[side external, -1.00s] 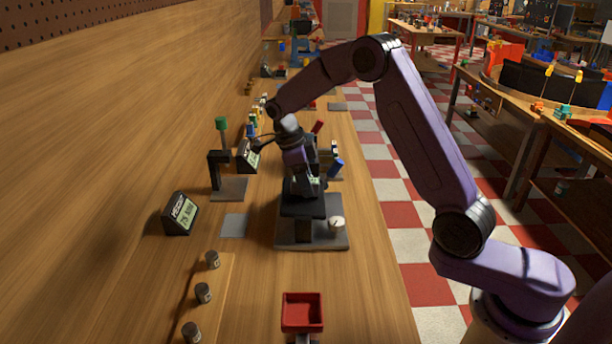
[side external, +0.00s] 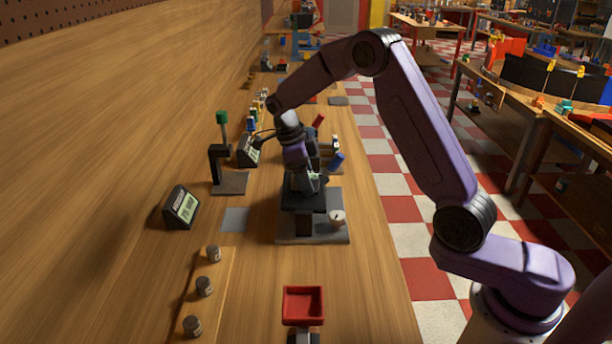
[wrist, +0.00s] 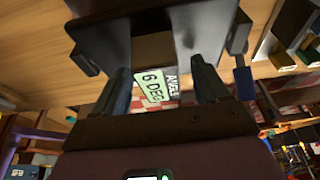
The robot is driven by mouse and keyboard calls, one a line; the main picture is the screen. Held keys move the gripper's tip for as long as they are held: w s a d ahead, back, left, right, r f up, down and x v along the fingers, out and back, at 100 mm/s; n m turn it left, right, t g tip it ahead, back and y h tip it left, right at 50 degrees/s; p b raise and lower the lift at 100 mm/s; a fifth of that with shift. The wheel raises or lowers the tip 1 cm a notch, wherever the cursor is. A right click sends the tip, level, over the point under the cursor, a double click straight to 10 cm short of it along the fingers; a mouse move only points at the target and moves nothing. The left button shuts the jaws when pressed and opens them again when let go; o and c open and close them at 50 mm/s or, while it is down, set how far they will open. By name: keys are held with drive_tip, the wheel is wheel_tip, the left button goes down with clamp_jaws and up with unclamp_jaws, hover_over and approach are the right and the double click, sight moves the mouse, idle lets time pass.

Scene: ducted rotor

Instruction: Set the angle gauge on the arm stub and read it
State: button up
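The angle gauge (wrist: 152,84) shows between my gripper's fingers in the wrist view. Its pale green face reads "6 DEG", with an "ANGLE" label beside it. My gripper (wrist: 165,85) has its fingers apart, one on each side of the gauge; I cannot tell whether both touch it. In the side view my gripper (side external: 304,182) points down just above a dark block (side external: 303,203) on a post, with a small pale green patch at the fingers. A large dark part (wrist: 150,35) lies beyond the fingertips. I cannot tell which part is the arm stub.
The post stands on a grey base plate (side external: 334,232) with a round white-faced dial (side external: 337,217). A display (side external: 181,207), a black stand (side external: 220,165) and a grey pad (side external: 235,220) are to the left. A red tray (side external: 303,303) and several small weights (side external: 204,286) are nearer.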

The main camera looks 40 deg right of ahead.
drive_tip(key=shift+r, duration=0.1)
drive_tip(key=v, duration=1.7)
drive_tip(key=s+a+n+t, duration=0.1)
drive_tip(key=s+a+n, duration=0.45)
drive_tip(key=n, duration=0.45)
drive_tip(key=s+d+f+n+y, duration=0.1)
drive_tip(key=s+f+n, duration=0.2)
drive_tip(key=s+n, duration=0.7)
drive_tip(key=s+d+f+n+t, duration=0.1)
drive_tip(key=s+f+n, duration=0.2)
drive_tip(key=s+n, duration=0.6)
drive_tip(key=s+d+f+n+y, duration=0.1)
drive_tip(key=s+f+n, duration=0.2)
drive_tip(key=s+n, duration=0.7)
drive_tip(key=s, duration=0.3)
drive_tip(key=shift+s+d+f+n+y, duration=0.3)
drive_tip(key=shift+d+f, duration=0.05)
drive_tip(key=shift+f, duration=0.05)
drive_tip(key=shift+o, duration=0.3)
